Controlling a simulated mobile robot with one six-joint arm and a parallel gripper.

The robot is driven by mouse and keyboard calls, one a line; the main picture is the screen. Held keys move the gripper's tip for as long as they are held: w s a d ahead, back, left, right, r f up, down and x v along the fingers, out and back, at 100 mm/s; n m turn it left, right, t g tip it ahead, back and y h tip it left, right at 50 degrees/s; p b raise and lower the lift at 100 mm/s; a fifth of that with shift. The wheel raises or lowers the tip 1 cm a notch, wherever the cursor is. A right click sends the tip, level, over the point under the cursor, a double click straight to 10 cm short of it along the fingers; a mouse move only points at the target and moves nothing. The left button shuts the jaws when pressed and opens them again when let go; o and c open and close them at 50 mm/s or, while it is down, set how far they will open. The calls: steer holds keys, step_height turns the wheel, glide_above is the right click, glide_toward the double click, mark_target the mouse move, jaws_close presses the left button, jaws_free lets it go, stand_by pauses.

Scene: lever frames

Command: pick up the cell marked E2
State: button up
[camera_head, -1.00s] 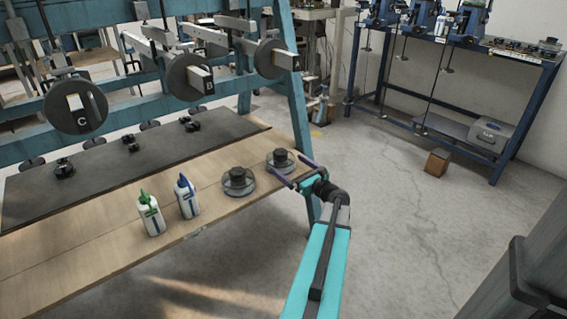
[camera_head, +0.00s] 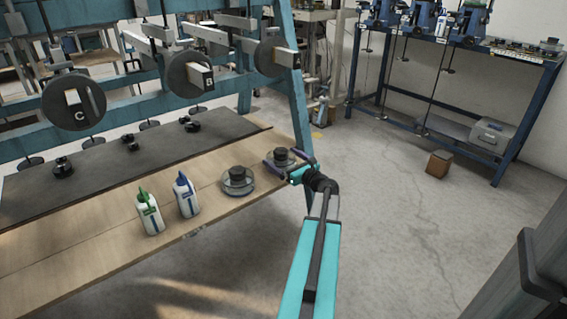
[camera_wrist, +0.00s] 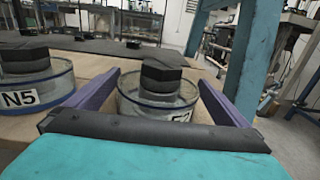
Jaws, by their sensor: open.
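A round clear cell with a black knob on top (camera_head: 281,157) stands on the wooden bench near its right end. In the wrist view this cell (camera_wrist: 160,85) stands between my fingers. Its label is mostly hidden behind my gripper's palm; only the top of the marking shows, seemingly an E. My gripper (camera_head: 285,163) is open, with a finger on each side of the cell. In the wrist view the purple fingers (camera_wrist: 158,100) flank it, and I cannot tell whether they touch. A second cell (camera_head: 238,182), labelled N5 in the wrist view (camera_wrist: 35,80), stands to the left.
A white bottle with a green cap (camera_head: 149,212) and one with a blue cap (camera_head: 186,196) stand further left on the bench (camera_head: 90,255). A blue-green frame post (camera_head: 285,80) rises behind the cell.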

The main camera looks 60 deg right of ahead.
mark_target(283, 151)
steer(key=shift+w+d, duration=0.1)
steer(key=shift+w, duration=0.25)
stand_by(0.3)
steer(key=c, duration=1.7)
steer(key=shift+o, duration=0.2)
steer(key=shift+r, duration=0.2)
steer(key=shift+r+p, duration=0.9)
steer(key=shift+r, duration=0.7)
steer(key=shift+s+d+r, duration=0.15)
steer(key=shift+s+r, duration=0.05)
steer(key=s+d+r+p, duration=0.1)
steer(key=s+d+p, duration=0.2)
steer(key=s, duration=1.1)
steer(key=d, duration=0.2)
steer(key=shift+s+d+p, duration=0.25)
steer(key=shift+d+p, duration=0.05)
steer(key=shift+p, duration=0.1)
